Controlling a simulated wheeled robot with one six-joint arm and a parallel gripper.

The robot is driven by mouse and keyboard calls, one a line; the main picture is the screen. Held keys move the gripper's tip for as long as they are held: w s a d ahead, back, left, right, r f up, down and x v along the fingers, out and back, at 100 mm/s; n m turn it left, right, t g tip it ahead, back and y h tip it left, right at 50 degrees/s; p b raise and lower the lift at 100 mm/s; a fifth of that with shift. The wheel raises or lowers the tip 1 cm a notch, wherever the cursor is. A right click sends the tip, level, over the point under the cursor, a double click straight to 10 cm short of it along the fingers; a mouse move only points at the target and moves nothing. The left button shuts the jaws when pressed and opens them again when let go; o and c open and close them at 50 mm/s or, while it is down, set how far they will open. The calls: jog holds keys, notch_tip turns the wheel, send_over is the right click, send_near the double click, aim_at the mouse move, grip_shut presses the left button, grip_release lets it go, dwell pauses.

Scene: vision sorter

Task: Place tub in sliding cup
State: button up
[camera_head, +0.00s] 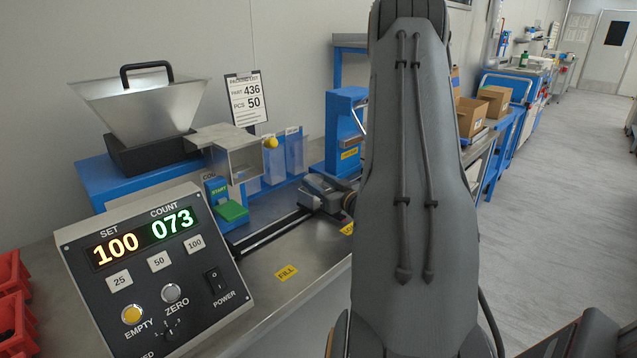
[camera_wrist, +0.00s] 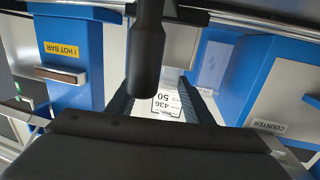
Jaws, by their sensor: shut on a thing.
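My gripper (camera_head: 322,193) is low beside the dark slide rail (camera_head: 268,234) in the head view, partly hidden by my own arm. In the wrist view its two dark fingers (camera_wrist: 158,100) reach toward the wall. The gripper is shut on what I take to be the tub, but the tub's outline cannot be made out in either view. The sliding cup cannot be clearly made out either. The rail runs along the bench below the metal outlet box (camera_head: 238,160). A yellow FILL label (camera_head: 286,272) lies in front of the rail.
A counter panel (camera_head: 160,270) at front left reads SET 100 and COUNT 073. A metal hopper (camera_head: 140,105) stands behind it. A packing list (camera_head: 247,97) shows part 436, 50 pieces. A blue hot bar unit (camera_head: 345,110) stands behind my gripper. Bench around the FILL label is clear.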

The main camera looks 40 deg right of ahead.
jog(key=o, duration=1.2)
jog(key=shift+f, duration=0.15)
jog(key=shift+s+r, duration=0.15)
jog(key=shift+r, duration=0.05)
jog(key=s+a, duration=0.1)
jog(key=s, duration=1)
jog(key=shift+s+a+r+b, duration=0.15)
jog(key=shift+s+r+b, duration=0.15)
jog(key=shift+s+b, duration=0.05)
